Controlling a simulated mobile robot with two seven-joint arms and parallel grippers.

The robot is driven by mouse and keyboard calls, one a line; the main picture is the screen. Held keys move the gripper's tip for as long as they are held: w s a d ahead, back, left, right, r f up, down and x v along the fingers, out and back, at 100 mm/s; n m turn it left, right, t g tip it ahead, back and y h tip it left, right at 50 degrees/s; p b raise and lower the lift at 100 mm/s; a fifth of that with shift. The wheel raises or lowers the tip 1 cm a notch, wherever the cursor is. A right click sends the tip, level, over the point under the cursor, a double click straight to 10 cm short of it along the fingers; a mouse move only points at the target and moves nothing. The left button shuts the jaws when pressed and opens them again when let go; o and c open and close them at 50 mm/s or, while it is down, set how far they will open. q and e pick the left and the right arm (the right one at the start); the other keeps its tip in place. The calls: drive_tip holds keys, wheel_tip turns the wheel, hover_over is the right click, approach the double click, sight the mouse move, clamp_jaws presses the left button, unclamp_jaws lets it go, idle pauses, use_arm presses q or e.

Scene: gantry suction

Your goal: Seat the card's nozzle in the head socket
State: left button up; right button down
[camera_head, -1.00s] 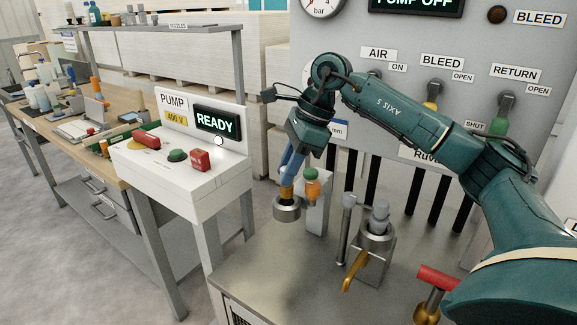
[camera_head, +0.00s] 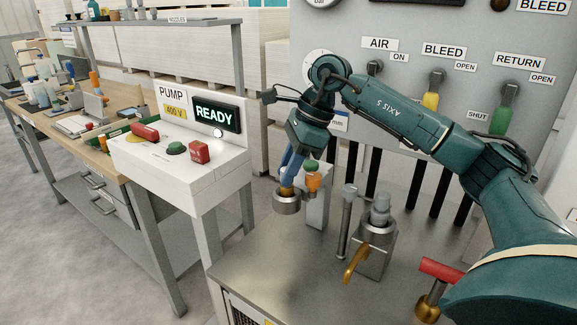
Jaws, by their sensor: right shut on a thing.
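My right gripper (camera_head: 288,178) has blue fingers pointing down and is shut on a brass-coloured nozzle (camera_head: 287,191). The nozzle's lower end is at the mouth of a round steel socket (camera_head: 287,205) at the left back of the steel bench. The socket rim hides that end, so I cannot tell how deep it sits. My left gripper is not in view.
An orange piece with a green top (camera_head: 312,180) stands just right of the socket. A steel post (camera_head: 346,225), a steel cylinder with a brass lever (camera_head: 377,245) and a red-handled valve (camera_head: 431,290) stand further right. The pump box (camera_head: 180,165) reads READY.

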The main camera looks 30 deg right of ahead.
drive_tip(key=shift+f+b, duration=0.5)
drive_tip(key=shift+f, duration=0.3)
drive_tip(key=c, duration=1.1)
unclamp_jaws()
drive_tip(key=v, duration=1.3)
drive_tip(key=shift+r+p, duration=0.15)
drive_tip(key=shift+p, duration=0.25)
